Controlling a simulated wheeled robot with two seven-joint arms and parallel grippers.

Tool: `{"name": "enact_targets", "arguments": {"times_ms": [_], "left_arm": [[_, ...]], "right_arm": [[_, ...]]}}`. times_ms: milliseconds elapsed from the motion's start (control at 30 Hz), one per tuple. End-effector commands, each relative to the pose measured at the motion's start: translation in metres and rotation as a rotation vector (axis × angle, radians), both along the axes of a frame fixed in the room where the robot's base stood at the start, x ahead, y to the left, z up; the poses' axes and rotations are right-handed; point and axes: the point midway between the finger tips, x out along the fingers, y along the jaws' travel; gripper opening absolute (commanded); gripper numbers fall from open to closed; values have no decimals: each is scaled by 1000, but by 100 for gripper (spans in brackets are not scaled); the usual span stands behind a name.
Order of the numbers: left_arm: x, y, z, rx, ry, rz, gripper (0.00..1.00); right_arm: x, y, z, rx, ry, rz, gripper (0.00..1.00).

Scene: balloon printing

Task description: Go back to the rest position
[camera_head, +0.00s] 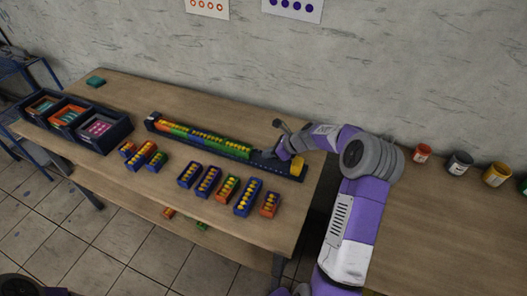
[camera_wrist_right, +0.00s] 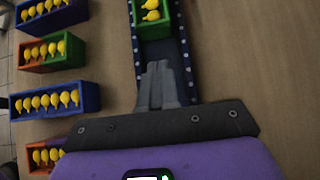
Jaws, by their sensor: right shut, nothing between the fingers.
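My right arm comes in from the right, and its gripper (camera_head: 269,154) is over the right end of the long dark blue rail (camera_head: 298,171). In the right wrist view the two grey fingers (camera_wrist_right: 157,68) are shut together with nothing between them. They lie over the bare dotted rail (camera_wrist_right: 187,62), short of a green block with yellow balloon shapes (camera_wrist_right: 151,18). I cannot tell whether the fingertips touch the rail. My left gripper does not show.
Coloured blocks (camera_head: 247,197) stand along the table's (camera_head: 150,190) front. A dark tray with compartments (camera_head: 118,131) is at the left. A yellow cylinder (camera_head: 297,168) is at the rail's right end. Paint cans (camera_head: 459,163) stand on the right table (camera_head: 430,220). A gap separates the tables.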

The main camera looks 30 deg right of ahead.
Motion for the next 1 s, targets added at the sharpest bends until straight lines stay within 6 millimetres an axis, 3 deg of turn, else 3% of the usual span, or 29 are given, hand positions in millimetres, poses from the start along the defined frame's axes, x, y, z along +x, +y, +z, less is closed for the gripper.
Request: {"name": "enact_targets", "arguments": {"times_ms": [33, 100, 400, 800, 1000], "left_arm": [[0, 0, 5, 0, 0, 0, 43], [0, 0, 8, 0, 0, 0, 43], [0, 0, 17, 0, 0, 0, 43], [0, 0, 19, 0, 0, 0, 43], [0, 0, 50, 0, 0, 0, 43]], "right_arm": [[-8, -7, 15, -5, -3, -4, 0], [-18, -13, 28, -5, -4, -4, 0], [-50, -32, 63, -3, -2, -2, 0], [-57, -36, 72, -1, -2, -1, 0], [-57, -36, 103, -1, -2, -1, 0]]}}
